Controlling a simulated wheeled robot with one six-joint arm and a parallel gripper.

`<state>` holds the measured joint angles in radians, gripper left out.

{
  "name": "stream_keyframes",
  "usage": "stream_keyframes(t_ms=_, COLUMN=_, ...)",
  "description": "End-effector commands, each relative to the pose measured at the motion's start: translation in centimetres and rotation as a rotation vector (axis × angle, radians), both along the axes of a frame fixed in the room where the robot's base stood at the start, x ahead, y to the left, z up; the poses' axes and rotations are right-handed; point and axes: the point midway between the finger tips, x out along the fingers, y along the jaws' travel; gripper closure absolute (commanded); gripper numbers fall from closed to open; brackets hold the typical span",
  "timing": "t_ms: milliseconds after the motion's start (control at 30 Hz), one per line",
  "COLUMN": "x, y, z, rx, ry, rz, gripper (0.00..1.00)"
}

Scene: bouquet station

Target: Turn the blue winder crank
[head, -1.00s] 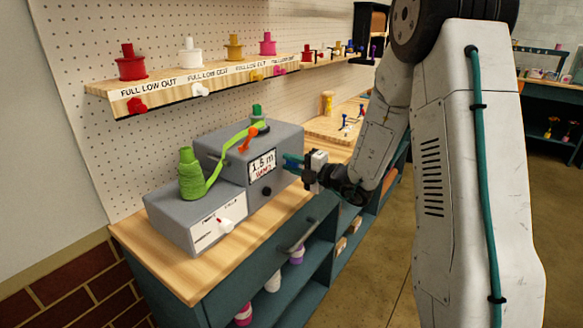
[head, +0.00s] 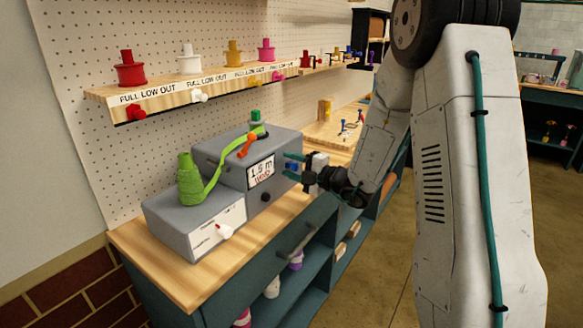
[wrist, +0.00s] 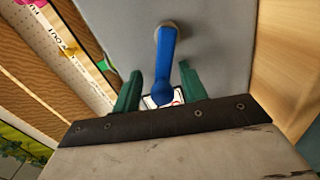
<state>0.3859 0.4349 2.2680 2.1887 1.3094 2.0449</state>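The blue winder crank (wrist: 166,62) sticks out from a round hub on the grey winder box (head: 222,178). In the head view the crank (head: 292,166) shows at the box's right side. My gripper (wrist: 160,90) has its two green fingers apart, one on each side of the crank's handle end. Gaps show between the fingers and the handle, so it looks open around it. The gripper also shows in the head view (head: 291,167). A green ribbon (head: 215,178) runs from a green spool (head: 188,180) over the box past an orange lever (head: 246,145).
A wooden shelf (head: 165,103) with coloured spools and knobs hangs on the pegboard. The wooden worktop (head: 165,268) is clear in front of the box. A board (head: 335,127) with small pegs lies beyond.

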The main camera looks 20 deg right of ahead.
Motion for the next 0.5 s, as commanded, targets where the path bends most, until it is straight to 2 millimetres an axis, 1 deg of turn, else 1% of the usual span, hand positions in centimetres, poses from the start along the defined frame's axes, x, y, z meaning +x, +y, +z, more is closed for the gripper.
stream_keyframes(t_ms=167, x=-0.1, y=0.1, z=-0.1, rx=0.001, ry=0.003, rz=0.001, gripper=0.57)
stream_keyframes(t_ms=267, x=-0.4, y=-0.2, z=-0.1, rx=0.0, ry=0.004, rz=0.0, gripper=0.57)
stream_keyframes(t_ms=367, x=-1.5, y=-0.9, z=-0.1, rx=-0.001, ry=0.003, rz=-0.001, gripper=0.57)
stream_keyframes(t_ms=500, x=-3.6, y=-2.2, z=-0.1, rx=0.0, ry=0.003, rz=-0.003, gripper=0.57)
